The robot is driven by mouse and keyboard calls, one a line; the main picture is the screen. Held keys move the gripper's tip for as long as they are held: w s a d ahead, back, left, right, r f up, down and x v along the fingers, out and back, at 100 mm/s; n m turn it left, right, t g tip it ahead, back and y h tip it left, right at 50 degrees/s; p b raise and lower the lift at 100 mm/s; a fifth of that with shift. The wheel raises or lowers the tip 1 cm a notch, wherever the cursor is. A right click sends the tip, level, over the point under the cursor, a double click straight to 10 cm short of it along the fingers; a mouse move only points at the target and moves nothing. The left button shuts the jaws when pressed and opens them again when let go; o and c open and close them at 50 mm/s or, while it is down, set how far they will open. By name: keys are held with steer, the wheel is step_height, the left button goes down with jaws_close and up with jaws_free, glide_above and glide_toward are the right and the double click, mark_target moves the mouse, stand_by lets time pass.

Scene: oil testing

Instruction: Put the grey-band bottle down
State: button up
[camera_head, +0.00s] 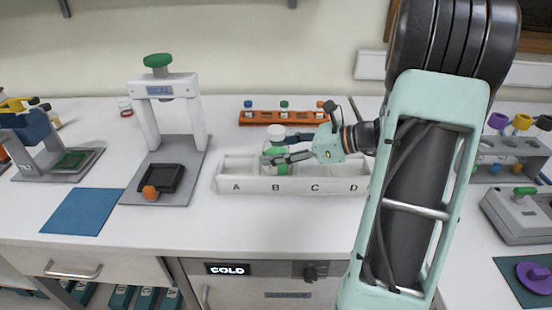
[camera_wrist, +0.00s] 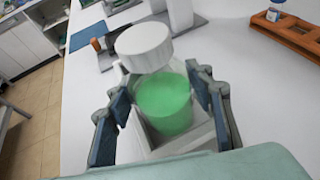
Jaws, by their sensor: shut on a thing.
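The bottle (camera_wrist: 165,103) has a white cap and green contents. In the head view its white cap (camera_head: 276,132) shows above my gripper (camera_head: 283,152). My gripper is shut on the bottle, with a blue-padded finger on each side of it in the wrist view. No grey band is clear in either view. The bottle is upright or nearly so, at compartment B of the white rack (camera_head: 222,184) marked A, B, C, D. Its lower part appears to be inside the compartment; I cannot tell whether its base touches the floor.
An orange rack (camera_head: 257,119) with several small vials stands behind the white rack. A white press frame (camera_head: 143,112) on a grey base is to the left, with a blue mat (camera_head: 82,211) beside it. Compartments A, C and D look empty.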

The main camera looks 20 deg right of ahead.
steer(key=shift+f, duration=1)
steer(key=shift+f, duration=0.25)
steer(key=o, duration=1.7)
steer(key=shift+d+r, duration=0.15)
steer(key=shift+r, duration=0.1)
steer(key=v, duration=1.1)
steer(key=shift+s+d, duration=0.2)
steer(key=shift+s, duration=0.15)
steer(key=shift+w+r, duration=0.1)
steer(key=shift+r, duration=0.05)
